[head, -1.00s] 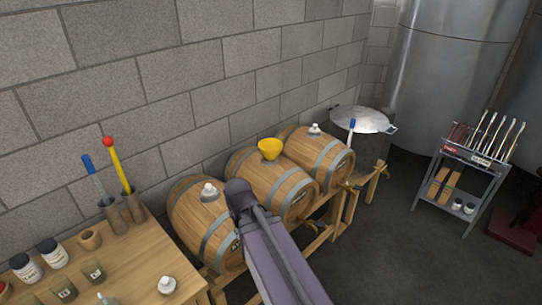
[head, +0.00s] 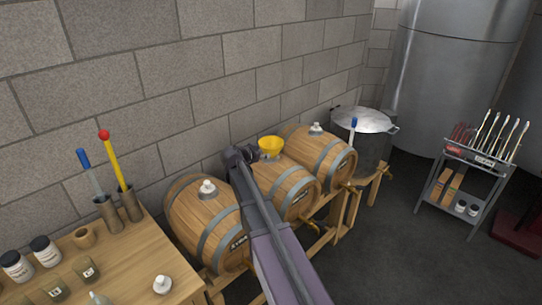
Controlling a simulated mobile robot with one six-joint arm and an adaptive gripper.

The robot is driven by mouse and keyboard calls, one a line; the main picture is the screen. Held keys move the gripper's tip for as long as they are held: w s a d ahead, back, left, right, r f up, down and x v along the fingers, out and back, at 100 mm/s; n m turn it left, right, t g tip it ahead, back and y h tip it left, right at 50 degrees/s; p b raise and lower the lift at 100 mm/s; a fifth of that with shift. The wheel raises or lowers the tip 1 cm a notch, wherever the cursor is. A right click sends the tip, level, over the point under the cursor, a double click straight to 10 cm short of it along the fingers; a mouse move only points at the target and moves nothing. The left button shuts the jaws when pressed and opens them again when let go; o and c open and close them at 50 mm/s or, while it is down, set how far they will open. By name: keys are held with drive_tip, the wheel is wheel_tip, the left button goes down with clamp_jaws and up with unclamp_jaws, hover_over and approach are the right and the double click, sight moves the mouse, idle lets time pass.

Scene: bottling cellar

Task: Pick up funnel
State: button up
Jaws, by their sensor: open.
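The yellow funnel (head: 269,146) stands upright on top of the middle barrel (head: 297,189), its bowl facing up. Its spout is hidden, so I cannot see how deep it sits in the barrel. My gripper (head: 246,151) is at the far end of my arm, just left of the funnel and close to it in the picture. It is open and empty. It shows small and dark, and I cannot tell its exact distance from the funnel.
Barrels with white stoppers stand left (head: 204,222) and right (head: 326,154) of the middle one, on a wooden rack (head: 340,215). A block wall (head: 215,100) rises close behind. A table (head: 130,270) with jars and tools is at left, a metal pot (head: 372,123) at the back right.

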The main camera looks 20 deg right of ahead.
sight(271, 152)
drive_tip(key=shift+w+d+r+t+h, duration=0.15)
drive_tip(key=shift+w+r, duration=0.05)
drive_tip(key=shift+w, duration=0.2)
drive_tip(key=shift+w+d+r+t+h, duration=0.15)
drive_tip(key=shift+w, duration=0.2)
drive_tip(key=b+x, duration=0.3)
drive_tip(key=x, duration=0.5)
drive_tip(key=shift+d, duration=0.3)
drive_tip(key=shift+w+f, duration=0.1)
drive_tip(key=shift+f, duration=0.1)
drive_tip(key=shift+b+x, duration=1.25)
drive_tip(key=shift+x, duration=1.3)
